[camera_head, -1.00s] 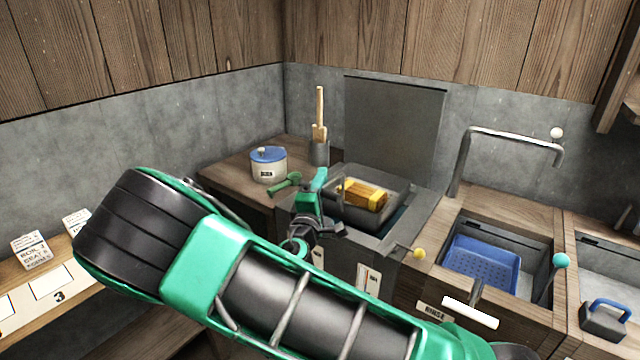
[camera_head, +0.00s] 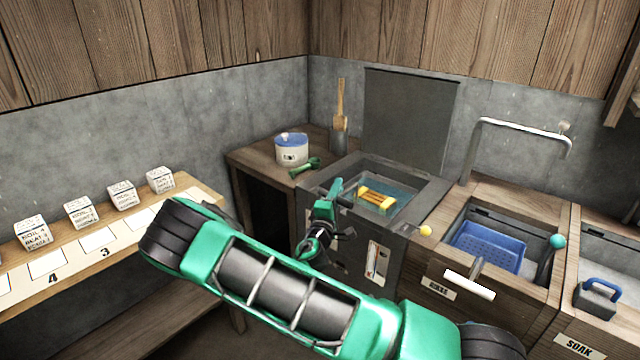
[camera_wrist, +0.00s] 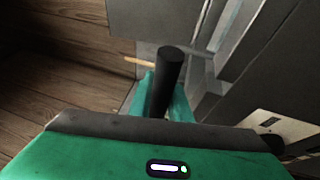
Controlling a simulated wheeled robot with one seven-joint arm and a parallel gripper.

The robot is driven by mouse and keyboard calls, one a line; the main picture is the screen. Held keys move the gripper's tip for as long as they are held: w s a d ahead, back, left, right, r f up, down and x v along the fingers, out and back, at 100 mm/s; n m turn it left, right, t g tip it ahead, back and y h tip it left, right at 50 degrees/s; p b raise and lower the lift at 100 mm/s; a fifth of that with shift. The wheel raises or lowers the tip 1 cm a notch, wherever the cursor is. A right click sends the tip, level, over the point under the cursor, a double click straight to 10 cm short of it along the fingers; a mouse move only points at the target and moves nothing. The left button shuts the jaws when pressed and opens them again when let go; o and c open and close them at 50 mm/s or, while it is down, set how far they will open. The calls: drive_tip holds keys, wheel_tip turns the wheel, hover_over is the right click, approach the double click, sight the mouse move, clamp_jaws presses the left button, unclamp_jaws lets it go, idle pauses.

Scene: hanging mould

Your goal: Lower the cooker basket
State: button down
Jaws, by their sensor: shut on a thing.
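The cooker (camera_head: 425,205) is a dark grey box with an open top and water inside. A yellow bundle (camera_head: 376,200) sits low in it, at about water level. The cooker basket under the bundle is hard to make out in the head view. My gripper (camera_head: 332,205) is at the cooker's front left side. In the wrist view, a black round handle (camera_wrist: 170,72) stands between my green fingers, and my gripper is shut on it. How the handle joins the basket is hidden.
A rinse basin with a blue basket (camera_head: 488,248) and a white-handled lever (camera_head: 470,284) stands at the right. A white pot (camera_head: 292,152) and a green object (camera_head: 305,168) are behind left. A shelf with labelled blocks (camera_head: 82,213) runs along the left.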

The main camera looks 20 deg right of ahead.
wheel_tip(320, 180, down, 4)
drive_tip(key=shift+a+r, duration=0.1)
drive_tip(key=shift+r, duration=0.15)
drive_tip(key=c, duration=1.6)
unclamp_jaws()
drive_tip(key=shift+c, duration=0.2)
drive_tip(key=v, duration=1)
drive_tip(key=shift+s+a, duration=0.2)
drive_tip(key=shift+s, duration=0.05)
drive_tip(key=shift+f, duration=0.1)
